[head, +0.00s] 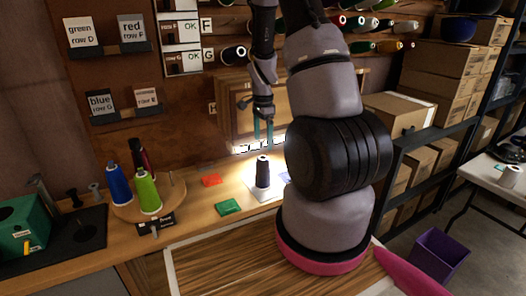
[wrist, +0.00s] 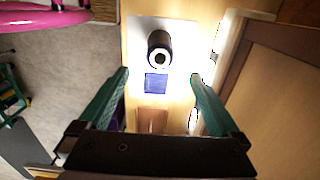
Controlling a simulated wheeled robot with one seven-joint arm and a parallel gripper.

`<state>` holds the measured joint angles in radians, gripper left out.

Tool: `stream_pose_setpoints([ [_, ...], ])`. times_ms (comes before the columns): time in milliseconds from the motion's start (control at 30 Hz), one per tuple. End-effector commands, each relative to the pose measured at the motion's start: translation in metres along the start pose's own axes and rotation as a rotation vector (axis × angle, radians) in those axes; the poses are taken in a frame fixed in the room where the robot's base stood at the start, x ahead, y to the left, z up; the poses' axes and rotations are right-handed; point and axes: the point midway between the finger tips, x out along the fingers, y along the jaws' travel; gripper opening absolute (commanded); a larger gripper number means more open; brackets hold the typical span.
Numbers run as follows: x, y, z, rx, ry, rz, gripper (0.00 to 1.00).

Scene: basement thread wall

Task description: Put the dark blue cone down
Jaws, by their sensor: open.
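The dark cone (head: 262,172), nearly black in this light, stands upright on a white sheet (head: 252,189) on the workbench, under a bright light. My gripper (head: 263,134) is above the cone, fingers pointing down, open and empty, apart from it. In the wrist view the cone (wrist: 159,45) shows its pale top with a dark hole, ahead of the open fingers (wrist: 160,76). A blue square card (wrist: 156,83) lies beside the cone on the sheet.
A round wooden board (head: 176,198) holds blue (head: 120,184), green (head: 149,194) and dark red cones at the left. Red (head: 211,180) and green (head: 228,207) cards lie on the bench. A wooden frame (head: 240,110) stands behind the gripper. Thread pegs and labels cover the wall.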

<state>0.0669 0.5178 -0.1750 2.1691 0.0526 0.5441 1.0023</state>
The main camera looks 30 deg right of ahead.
Motion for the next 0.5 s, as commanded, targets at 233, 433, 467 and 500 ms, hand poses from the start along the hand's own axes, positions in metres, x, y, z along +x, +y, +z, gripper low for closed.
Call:
stream_pose_setpoints([
  [233, -0.019, 0.000, 0.000, -0.001, 0.000, 0.000, 0.99],
  [433, -0.050, 0.000, 0.010, -0.060, -0.010, -0.045, 0.99],
  [467, -0.060, 0.001, 0.014, -0.085, -0.013, -0.062, 0.99],
  [500, -0.078, 0.002, 0.020, -0.123, -0.017, -0.089, 0.99],
])
